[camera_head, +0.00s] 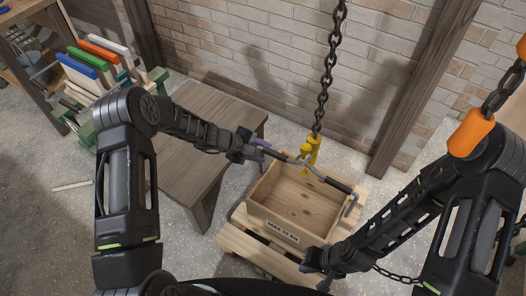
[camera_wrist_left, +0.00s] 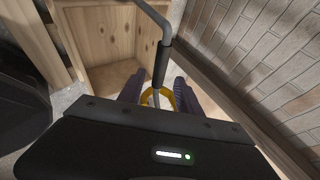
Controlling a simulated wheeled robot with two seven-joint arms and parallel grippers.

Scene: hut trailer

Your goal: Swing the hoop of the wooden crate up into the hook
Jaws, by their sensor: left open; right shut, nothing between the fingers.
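The wooden crate (camera_head: 275,222) stands open-topped on the floor pallet, and its inside shows at the top of the left wrist view (camera_wrist_left: 110,77). Its grey metal hoop (camera_head: 346,188), with black grip sections, is raised above the crate and crosses by the yellow hook (camera_head: 313,146). I cannot tell whether the bar sits inside the hook. My left gripper (camera_head: 258,152) is open at the hoop's left part; in the left wrist view its fingers (camera_wrist_left: 157,88) lie either side of the bar, with the hook behind. My right gripper (camera_head: 324,282) is shut and empty near the crate's front right corner.
A dark chain (camera_head: 328,75) holds the hook from above. A wooden pallet (camera_head: 262,252) lies under the crate. A wooden bench (camera_head: 205,125) stands to the left, and a brick wall with a wooden post (camera_head: 410,95) is behind. An orange hook with chain (camera_head: 470,133) hangs at the right.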

